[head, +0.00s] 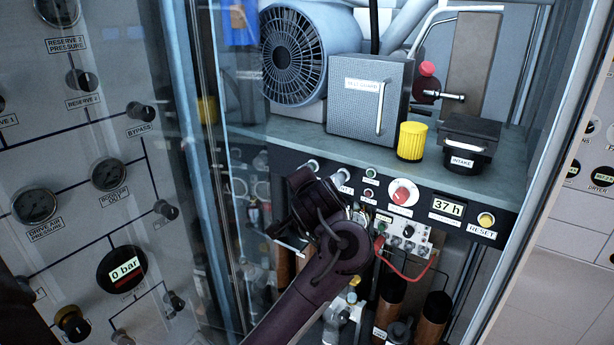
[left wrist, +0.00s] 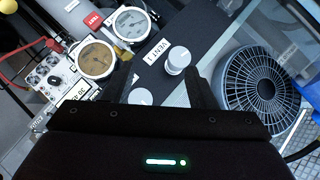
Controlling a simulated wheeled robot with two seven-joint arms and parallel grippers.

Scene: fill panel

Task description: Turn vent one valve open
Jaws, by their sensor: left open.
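The vent one valve is a pale round knob (left wrist: 178,60) beside a "VENT 1" label (left wrist: 157,52) on a dark panel strip in the left wrist view. My left gripper (left wrist: 163,64) is open, with its dark fingers apart and the knob showing between them from this view. I cannot tell whether they touch it. In the head view my left gripper (head: 308,190) is in front of the strip, just below two pale knobs, and hides part of the labels. The upper left one (head: 312,165) appears to be vent one. My right gripper is in neither view.
A second pale knob (left wrist: 140,97) sits close to the gripper in the left wrist view. The black fan (head: 292,55) and grey box (head: 370,97) stand on the shelf above the strip. A red cable (head: 408,276) loops below. A glass pane (head: 195,200) stands at left.

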